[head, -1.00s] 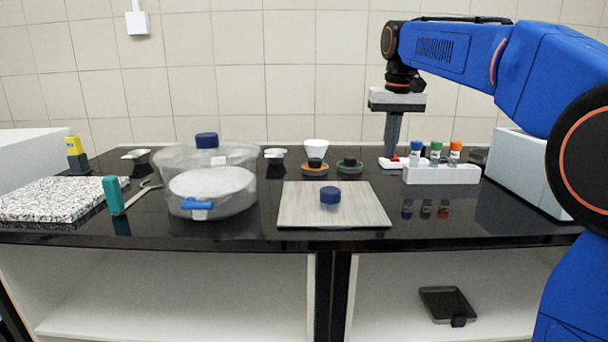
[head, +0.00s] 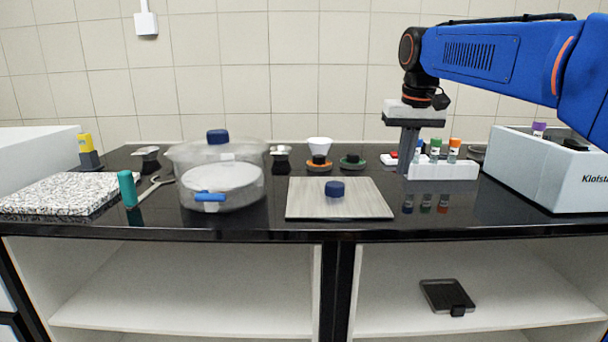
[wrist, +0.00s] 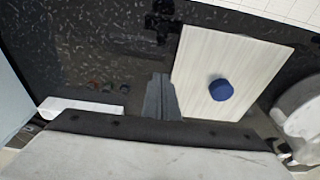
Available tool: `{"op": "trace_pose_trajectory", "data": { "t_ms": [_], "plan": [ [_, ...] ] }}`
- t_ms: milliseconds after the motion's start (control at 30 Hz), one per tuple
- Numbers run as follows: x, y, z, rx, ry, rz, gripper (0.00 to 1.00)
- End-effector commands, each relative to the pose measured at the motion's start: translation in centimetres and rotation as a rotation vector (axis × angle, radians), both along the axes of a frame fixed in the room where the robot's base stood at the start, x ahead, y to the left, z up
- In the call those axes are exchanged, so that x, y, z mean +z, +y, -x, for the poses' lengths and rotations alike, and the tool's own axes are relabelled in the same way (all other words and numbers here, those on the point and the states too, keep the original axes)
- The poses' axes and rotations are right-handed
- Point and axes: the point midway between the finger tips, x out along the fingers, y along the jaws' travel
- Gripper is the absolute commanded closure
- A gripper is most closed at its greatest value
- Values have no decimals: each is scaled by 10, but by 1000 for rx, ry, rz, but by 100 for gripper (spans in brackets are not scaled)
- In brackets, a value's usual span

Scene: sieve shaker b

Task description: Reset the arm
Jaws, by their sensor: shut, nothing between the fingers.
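My gripper (head: 408,150) points straight down over the back right of the black counter, just behind the white vial rack. Its fingers are shut with nothing between them. In the wrist view the closed fingers (wrist: 161,98) show at the middle, over bare dark counter beside the pale board (wrist: 205,65). The fingertips overlap the left end of the rack in the head view, so their exact height above the counter is hard to tell.
A white rack (head: 443,172) holds capped vials. A blue knob (head: 335,188) sits on the pale board (head: 305,209). A clear lidded vessel (head: 180,160) stands left of it. A speckled slab (head: 60,193) lies far left. A pale box (head: 545,178) stands at right.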

Motion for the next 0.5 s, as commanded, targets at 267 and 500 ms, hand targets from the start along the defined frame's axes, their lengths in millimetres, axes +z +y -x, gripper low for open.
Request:
{"op": "trace_pose_trajectory", "data": {
  "t_ms": [267, 500],
  "plan": [
    [-35, -18, 73, 0, -48, -2, 100],
    [-81, -31, 139, 1, -94, -3, 100]
  ]
}}
